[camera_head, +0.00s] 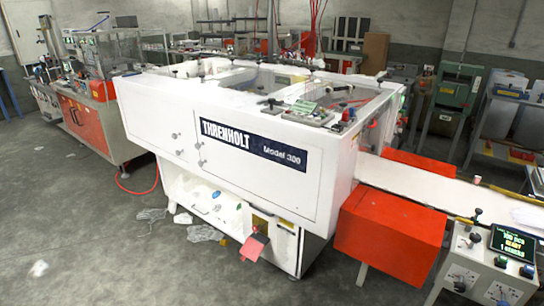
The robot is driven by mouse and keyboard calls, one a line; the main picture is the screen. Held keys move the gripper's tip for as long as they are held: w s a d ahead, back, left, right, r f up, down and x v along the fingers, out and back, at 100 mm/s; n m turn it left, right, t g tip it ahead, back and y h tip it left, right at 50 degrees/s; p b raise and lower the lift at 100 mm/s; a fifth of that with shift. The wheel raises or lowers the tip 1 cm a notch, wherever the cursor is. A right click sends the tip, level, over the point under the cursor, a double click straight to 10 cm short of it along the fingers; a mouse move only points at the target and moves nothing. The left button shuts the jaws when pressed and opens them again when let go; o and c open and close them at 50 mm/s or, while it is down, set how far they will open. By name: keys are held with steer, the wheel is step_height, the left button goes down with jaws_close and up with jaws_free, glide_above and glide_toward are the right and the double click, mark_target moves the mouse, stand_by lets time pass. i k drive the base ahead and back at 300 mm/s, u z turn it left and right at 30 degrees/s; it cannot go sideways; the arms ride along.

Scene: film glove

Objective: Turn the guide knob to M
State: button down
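A grey control console (490,262) stands at the lower right corner. It has a small lit screen (512,245) that shows a green and yellow readout with the word READY. Several dark knobs sit on its face, among them one left of the screen (475,238) and one below the screen's right side (527,271). White label patches lie on its front, too small to read. I cannot tell which knob is the guide knob, where it points, or where M is. My gripper is not in view.
A large white machine (180,115) marked THRENHOLT Model 300 fills the middle. Orange-red boxes (390,235) and a white conveyor (425,185) join it to the console side. Another orange machine (85,120) stands at the left. Bare grey floor (60,230) is free at front left, with some clear scraps.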

mark_target(458, 287)
steer(key=z, duration=4.4)
steer(key=i, duration=0.1)
steer(key=u, duration=3.3)
